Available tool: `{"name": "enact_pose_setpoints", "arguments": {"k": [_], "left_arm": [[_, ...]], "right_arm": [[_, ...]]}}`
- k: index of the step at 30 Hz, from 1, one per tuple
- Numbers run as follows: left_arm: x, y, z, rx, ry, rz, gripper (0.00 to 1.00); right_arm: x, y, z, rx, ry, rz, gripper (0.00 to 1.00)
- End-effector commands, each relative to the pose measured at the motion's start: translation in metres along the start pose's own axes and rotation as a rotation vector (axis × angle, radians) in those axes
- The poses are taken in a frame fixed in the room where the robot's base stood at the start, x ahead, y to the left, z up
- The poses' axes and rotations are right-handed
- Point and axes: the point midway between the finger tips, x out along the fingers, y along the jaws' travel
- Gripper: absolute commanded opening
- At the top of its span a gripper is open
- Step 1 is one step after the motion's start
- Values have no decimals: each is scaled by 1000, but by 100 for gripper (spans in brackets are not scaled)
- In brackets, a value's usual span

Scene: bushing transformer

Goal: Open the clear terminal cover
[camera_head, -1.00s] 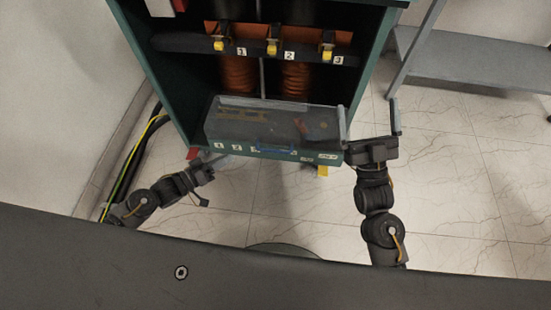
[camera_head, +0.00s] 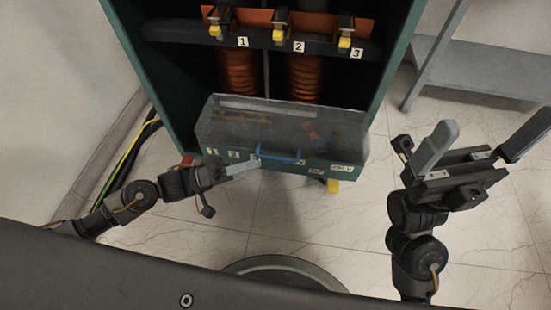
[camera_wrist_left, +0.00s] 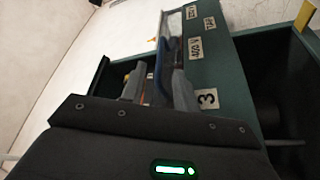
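The clear terminal cover (camera_head: 283,122) is a see-through box over the front ledge of the green cabinet, and it looks closed. Its blue handle (camera_head: 278,155) is on the lower front edge. My left gripper (camera_head: 243,168) is just left of and in front of the handle. In the left wrist view its fingers (camera_wrist_left: 158,92) are apart, with the blue handle (camera_wrist_left: 158,68) showing between them; contact cannot be told. My right gripper (camera_head: 482,142) is open and empty, to the right of the cover and apart from it.
The green cabinet (camera_head: 395,75) has numbered terminals with yellow tips above the cover. A grey bench (camera_head: 480,70) stands at the right. Yellow and black cables (camera_head: 130,165) run at the left. The tiled floor (camera_head: 350,225) in front is mostly clear.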

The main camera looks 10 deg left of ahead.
Motion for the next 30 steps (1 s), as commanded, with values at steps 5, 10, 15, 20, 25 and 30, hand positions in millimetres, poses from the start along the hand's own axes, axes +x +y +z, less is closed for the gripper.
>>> {"name": "enact_pose_setpoints", "arguments": {"k": [5,10,15,20,25,30], "left_arm": [[34,-2,1,1,2,3,31],[57,-1,0,2,3,2,31],[68,-1,0,1,3,-1,31],[70,0,0,1,2,-3,31],[70,0,0,1,3,-3,27],[70,0,0,1,3,-3,5]], "right_arm": [[0,-3,0,9,30,-10,100],[4,-7,1,21,49,-17,100],[6,-9,0,30,61,-20,100],[8,-10,0,34,64,-23,100],[10,-10,0,33,69,-24,100],[10,-10,0,32,69,-24,100]]}}
